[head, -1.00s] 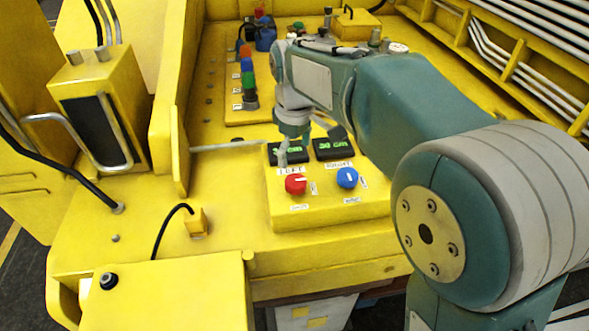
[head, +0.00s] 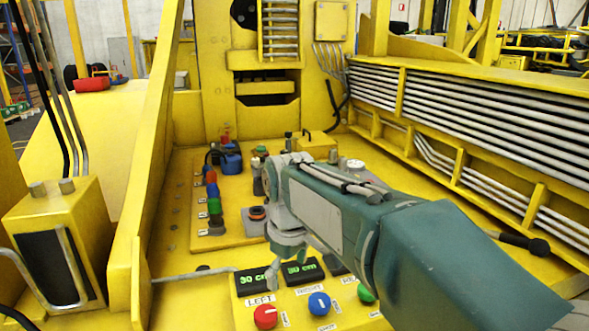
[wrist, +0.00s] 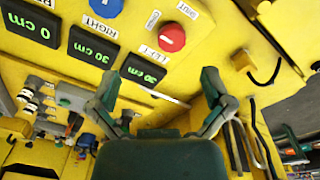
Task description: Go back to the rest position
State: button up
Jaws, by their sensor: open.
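My gripper (head: 287,252) hangs from my arm just behind and over the displays of the yellow control box in the head view. In the wrist view my gripper (wrist: 160,85) has its two fingers spread apart, with nothing between them. The box carries a red knob (head: 265,316) labelled LEFT, a blue knob (head: 319,304) labelled RIGHT and a green knob (head: 366,293). The left display (head: 254,281) and the right display (head: 302,271) each read 30 cm. In the wrist view a third display (wrist: 30,25) reads 0 cm. My forearm hides part of the box.
A yellow wall (head: 150,150) stands on the left. Silver pipes (head: 470,110) run along the right side. Behind the box is a yellow plate (head: 225,236) with coloured connectors and a blue part (head: 231,161). A black-fronted yellow box (head: 62,250) stands at lower left.

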jog(key=s+d+f+m+t, duration=0.2)
jog(key=s+d+m, duration=0.3)
jog(key=s+d, duration=0.4)
jog(key=s+d+f+m+t, duration=0.2)
jog(key=s+d+m, duration=0.3)
jog(key=s+d, duration=0.4)
jog(key=shift+m+t, duration=0.3)
jog(key=shift+t, duration=0.1)
